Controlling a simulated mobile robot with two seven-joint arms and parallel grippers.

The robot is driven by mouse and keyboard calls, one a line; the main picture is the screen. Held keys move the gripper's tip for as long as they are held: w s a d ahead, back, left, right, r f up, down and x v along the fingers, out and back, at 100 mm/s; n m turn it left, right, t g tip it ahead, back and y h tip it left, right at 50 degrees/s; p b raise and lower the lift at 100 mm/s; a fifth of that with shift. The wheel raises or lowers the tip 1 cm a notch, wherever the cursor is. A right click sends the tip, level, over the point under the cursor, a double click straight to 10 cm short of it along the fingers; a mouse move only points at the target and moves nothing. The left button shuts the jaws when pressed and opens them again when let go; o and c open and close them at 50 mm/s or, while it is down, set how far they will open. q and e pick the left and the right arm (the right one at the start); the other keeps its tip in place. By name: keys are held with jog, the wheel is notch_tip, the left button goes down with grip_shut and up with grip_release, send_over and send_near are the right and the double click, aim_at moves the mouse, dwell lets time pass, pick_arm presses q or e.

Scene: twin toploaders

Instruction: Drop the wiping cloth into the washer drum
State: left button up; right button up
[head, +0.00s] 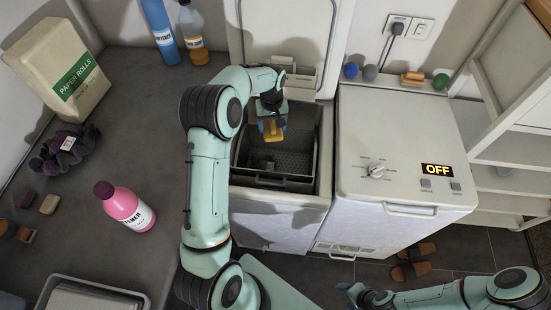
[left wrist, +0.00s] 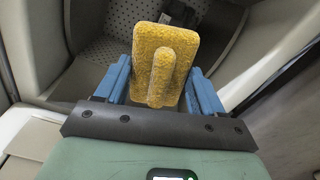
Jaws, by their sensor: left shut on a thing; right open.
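The wiping cloth (head: 271,130) is a yellow, rough-textured flat pad with a raised ridge, seen close up in the left wrist view (left wrist: 180,50). My left gripper (head: 270,108) is shut on it, with blue fingers on either side. It holds the cloth over the washer drum (head: 300,163), a dark, perforated tub in the open left machine. The drum's perforated wall also shows behind the cloth in the left wrist view (left wrist: 110,50). My left arm hides the machine's left side. My right gripper (head: 355,293) is open and empty at the bottom, low in front of the machines.
The washer's lid (head: 290,35) stands raised behind the drum. The right machine (head: 400,140) is closed and its display reads OFF. A pink bottle (head: 128,207), a paper rolls pack (head: 60,70) and dark gloves (head: 65,150) are on the left counter. Slippers (head: 412,262) lie on the floor.

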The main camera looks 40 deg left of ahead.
pick_arm(q)
notch_tip(320, 180, down, 5)
jog(key=shift+s+f+b, duration=0.1)
jog(key=shift+b, duration=0.65)
jog(key=o, duration=1)
pick_arm(e)
jog(key=shift+s+f, duration=1.05)
jog(key=shift+s, duration=0.1)
pick_arm(q)
notch_tip(320, 180, up, 14)
jog(key=shift+f+p, duration=0.25)
jog(key=shift+p, duration=0.15)
pick_arm(e)
jog(key=shift+w+r, duration=0.5)
pick_arm(q)
jog(key=shift+f, duration=0.1)
